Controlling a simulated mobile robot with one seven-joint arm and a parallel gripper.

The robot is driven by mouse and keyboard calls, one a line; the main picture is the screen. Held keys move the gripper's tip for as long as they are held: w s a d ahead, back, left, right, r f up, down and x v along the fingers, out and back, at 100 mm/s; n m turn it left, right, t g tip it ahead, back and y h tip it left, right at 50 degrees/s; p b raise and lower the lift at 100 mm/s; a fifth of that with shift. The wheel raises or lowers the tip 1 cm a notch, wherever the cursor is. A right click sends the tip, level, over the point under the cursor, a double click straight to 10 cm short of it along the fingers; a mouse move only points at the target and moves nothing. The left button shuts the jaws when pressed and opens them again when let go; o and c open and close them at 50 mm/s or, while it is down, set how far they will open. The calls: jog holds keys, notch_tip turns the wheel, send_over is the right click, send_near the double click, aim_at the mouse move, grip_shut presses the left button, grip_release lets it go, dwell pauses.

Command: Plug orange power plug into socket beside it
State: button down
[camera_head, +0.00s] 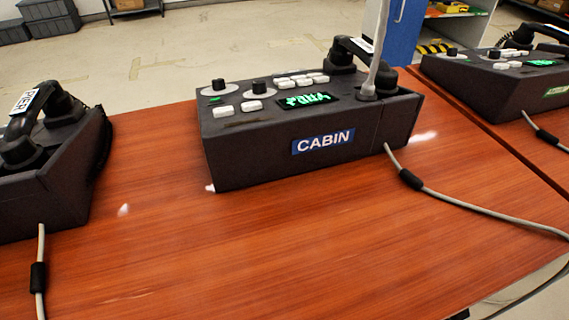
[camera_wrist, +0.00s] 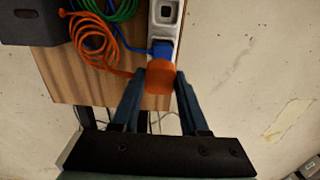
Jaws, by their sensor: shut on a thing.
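In the wrist view, my gripper (camera_wrist: 164,80) is shut on the orange power plug (camera_wrist: 160,77), with one finger on each side of it. The plug's face looks round from here, and its pins are hidden. A white socket strip (camera_wrist: 167,30) runs up from just beyond the plug to the top edge. A blue plug (camera_wrist: 161,48) sits on the strip directly beyond the orange one. I cannot tell whether the orange plug touches the strip. The coiled orange cable (camera_wrist: 82,38) lies to the left. My gripper is not in the head view.
Green cable (camera_wrist: 125,10) lies beside the strip on a wooden surface (camera_wrist: 60,80), with a dark box (camera_wrist: 30,22) at left. The head view shows a CABIN phone console (camera_head: 300,150) on a reddish table (camera_head: 300,240), with other consoles either side.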

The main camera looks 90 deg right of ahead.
jog(key=s+d, duration=0.2)
jog(key=s, duration=0.4)
jog(key=shift+s+d+p, duration=0.15)
jog(key=shift+s+p, duration=0.25)
jog(key=shift+f, duration=0.15)
jog(key=shift+f+b, duration=3.5)
jog(key=shift+f, duration=1.15)
jog(key=shift+f, duration=0.45)
jog(key=shift+c, duration=1.7)
grip_release()
notch_tip(320, 180, up, 13)
jog(key=p, duration=0.7)
